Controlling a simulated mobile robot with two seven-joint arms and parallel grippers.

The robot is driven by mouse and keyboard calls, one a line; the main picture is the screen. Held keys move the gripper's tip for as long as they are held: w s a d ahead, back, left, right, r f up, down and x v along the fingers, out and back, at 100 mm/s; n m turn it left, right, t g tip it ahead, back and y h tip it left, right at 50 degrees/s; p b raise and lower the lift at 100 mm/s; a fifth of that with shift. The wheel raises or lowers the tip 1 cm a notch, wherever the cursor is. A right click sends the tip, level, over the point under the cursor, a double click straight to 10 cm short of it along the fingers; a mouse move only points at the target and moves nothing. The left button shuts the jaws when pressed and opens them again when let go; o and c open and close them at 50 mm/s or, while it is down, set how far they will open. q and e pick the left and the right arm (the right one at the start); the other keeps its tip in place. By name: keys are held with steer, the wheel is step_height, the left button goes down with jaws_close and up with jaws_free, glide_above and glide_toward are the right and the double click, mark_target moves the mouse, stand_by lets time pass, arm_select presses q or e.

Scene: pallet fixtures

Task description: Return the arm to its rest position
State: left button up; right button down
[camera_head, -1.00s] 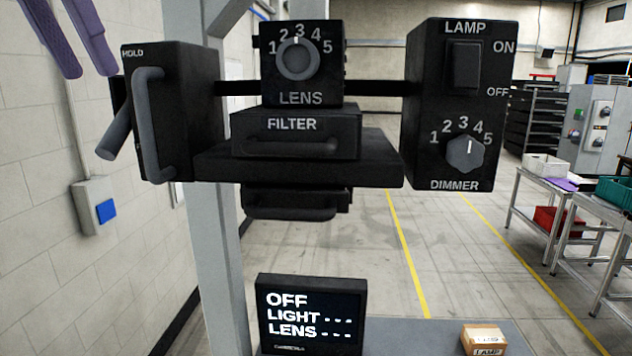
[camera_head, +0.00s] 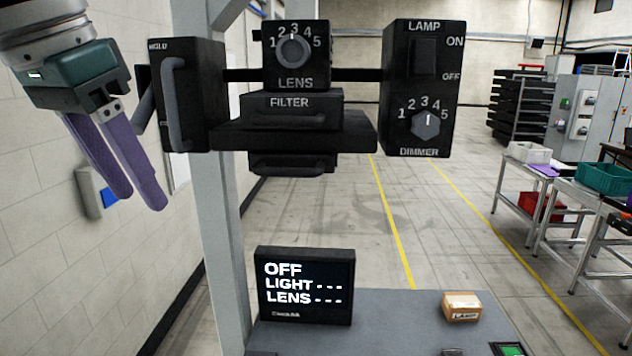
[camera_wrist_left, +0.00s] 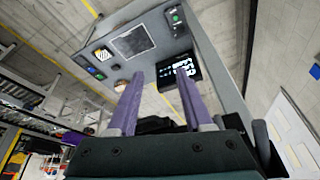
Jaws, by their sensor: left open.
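My left gripper (camera_head: 142,200) hangs at the upper left in the head view, its two purple fingers pointing down. In the left wrist view the fingers (camera_wrist_left: 159,82) stand apart with nothing between them. In the head view the gripper is left of the black fixture's side block with a grey handle (camera_head: 172,105), and overlaps no part I can see touching. The right gripper does not show.
A post carries the black fixture with lens dial (camera_head: 293,51), filter drawer (camera_head: 290,110) and lamp box (camera_head: 417,88). Below are a screen reading OFF (camera_head: 306,286) and a small carton (camera_head: 462,307) on a grey table (camera_head: 400,325). A wall with a blue-buttoned box (camera_head: 92,192) is at left.

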arm_select(q)
steer(key=s+d+f, duration=0.4)
steer(key=s+f, duration=0.3)
steer(key=f, duration=0.4)
steer(key=s+a+f+n, duration=0.1)
steer(key=s+a+f, duration=0.1)
steer(key=s, duration=0.7)
steer(key=s+a+f+n+y, duration=0.1)
steer(key=s+a+f, duration=0.1)
steer(key=s+f, duration=0.3)
steer(key=s, duration=0.4)
steer(key=shift+s+a+n, duration=0.3)
steer(key=shift+a+n, duration=0.1)
steer(key=shift+f, duration=0.15)
